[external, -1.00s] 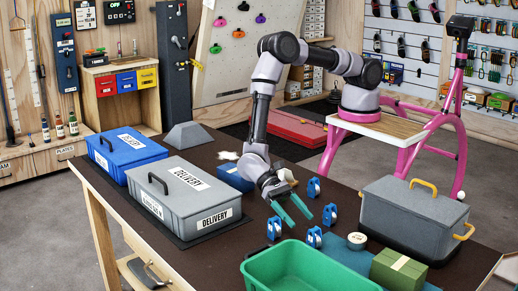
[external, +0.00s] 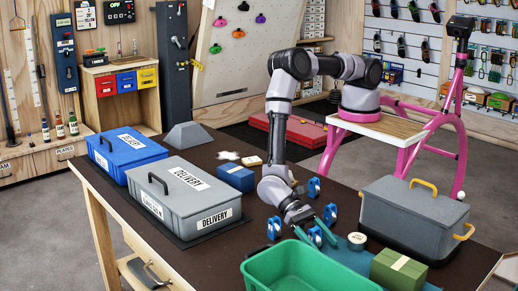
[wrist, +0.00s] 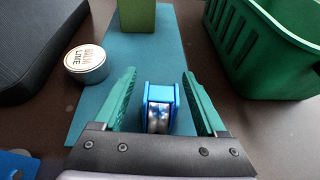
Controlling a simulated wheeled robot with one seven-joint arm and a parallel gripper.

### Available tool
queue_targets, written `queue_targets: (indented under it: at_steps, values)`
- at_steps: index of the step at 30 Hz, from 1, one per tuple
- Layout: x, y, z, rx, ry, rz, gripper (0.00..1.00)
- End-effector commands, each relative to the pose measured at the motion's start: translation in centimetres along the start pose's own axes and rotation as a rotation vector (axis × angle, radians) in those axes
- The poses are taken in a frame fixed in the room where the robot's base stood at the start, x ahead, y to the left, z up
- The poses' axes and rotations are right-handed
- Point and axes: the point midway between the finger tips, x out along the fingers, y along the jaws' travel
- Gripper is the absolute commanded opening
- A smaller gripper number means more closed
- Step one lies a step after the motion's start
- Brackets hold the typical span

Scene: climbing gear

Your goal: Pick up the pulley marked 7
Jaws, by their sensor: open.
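Several small blue pulleys stand on the dark table in the external view: one at the back (external: 313,187), one at the right (external: 330,213), one at the left (external: 274,228), and one (external: 315,236) at my gripper (external: 317,240). In the wrist view that blue pulley (wrist: 158,108), with a silvery wheel, stands between the open green fingers of my gripper (wrist: 158,75), with a gap on each side. I cannot read a number on any pulley, so I cannot tell which is marked 7. Part of another blue thing (wrist: 16,164) shows at lower left.
A green crate (external: 262,278) stands close to my gripper. A teal mat (wrist: 120,50) bears a round tin (wrist: 87,62) at its edge and a green block (external: 398,270).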

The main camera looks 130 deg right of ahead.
Motion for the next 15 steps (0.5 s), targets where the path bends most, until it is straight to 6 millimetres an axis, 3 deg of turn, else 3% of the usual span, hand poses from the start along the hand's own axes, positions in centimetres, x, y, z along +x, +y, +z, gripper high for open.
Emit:
queue_targets:
  at_steps: [4, 9, 10, 15]
  values:
    - [-0.06, -0.02, 0.01, 0.0, 0.0, 0.0, 0.74]
    - [-0.07, -0.01, 0.01, 0.0, 0.0, 0.0, 0.09]
    - [-0.07, -0.01, 0.01, 0.0, 0.0, 0.0, 0.0]
    - [-0.09, -0.02, 0.03, -0.001, 0.0, 0.0, 0.0]
